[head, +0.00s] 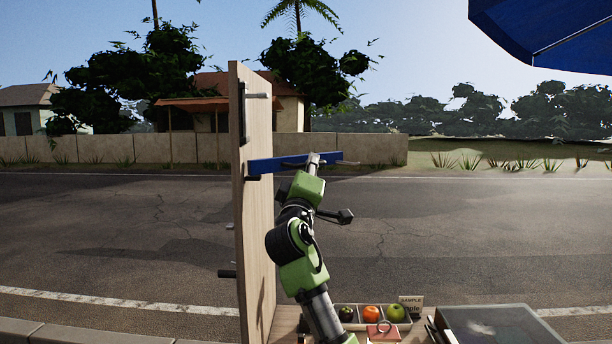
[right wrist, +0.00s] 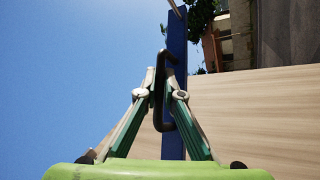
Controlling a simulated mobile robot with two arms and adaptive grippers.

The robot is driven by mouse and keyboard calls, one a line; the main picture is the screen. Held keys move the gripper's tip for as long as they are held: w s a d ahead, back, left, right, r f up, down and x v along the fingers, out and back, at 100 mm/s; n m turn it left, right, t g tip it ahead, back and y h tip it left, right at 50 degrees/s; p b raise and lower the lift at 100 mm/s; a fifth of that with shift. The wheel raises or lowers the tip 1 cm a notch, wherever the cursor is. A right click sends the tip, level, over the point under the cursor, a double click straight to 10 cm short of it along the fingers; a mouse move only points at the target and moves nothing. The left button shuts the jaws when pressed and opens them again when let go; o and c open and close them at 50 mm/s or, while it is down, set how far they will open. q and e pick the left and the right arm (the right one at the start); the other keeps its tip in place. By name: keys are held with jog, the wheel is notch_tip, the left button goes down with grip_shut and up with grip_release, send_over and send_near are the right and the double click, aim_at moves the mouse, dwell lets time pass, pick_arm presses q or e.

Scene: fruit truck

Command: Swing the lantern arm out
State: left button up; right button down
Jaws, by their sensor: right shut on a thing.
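The blue lantern arm (head: 268,165) extends to the right from an upright wooden panel (head: 256,210) in the head view. It also shows in the right wrist view (right wrist: 177,45) as a blue bar running up the picture. A black handle (right wrist: 159,112) is fixed along it. My right gripper (head: 312,160) is at the blue arm; in the right wrist view (right wrist: 163,82) its fingers are closed around the handle, one on each side. The fingers and my arm hide part of the bar. My left gripper is not in view.
Below, a counter holds a tray of fruit (head: 345,326), a sample card (head: 411,302) and a dark flat panel (head: 490,325). A blue canopy (head: 560,35) hangs at the upper right. Space right of the blue arm looks open, with road behind.

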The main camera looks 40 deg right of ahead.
jog(key=s+a+m+g+h+b, duration=0.3)
jog(key=s+a+m+g+h, duration=0.3)
jog(key=g, duration=1)
jog(key=shift+s+m+h+b, duration=0.3)
jog(key=shift+s+m, duration=0.55)
jog(key=shift+m, duration=0.65)
jog(key=shift+a, duration=0.1)
jog(key=c, duration=2.3)
grip_release()
jog(key=shift+o, duration=0.7)
jog(key=shift+a, duration=0.1)
jog(key=v, duration=1.2)
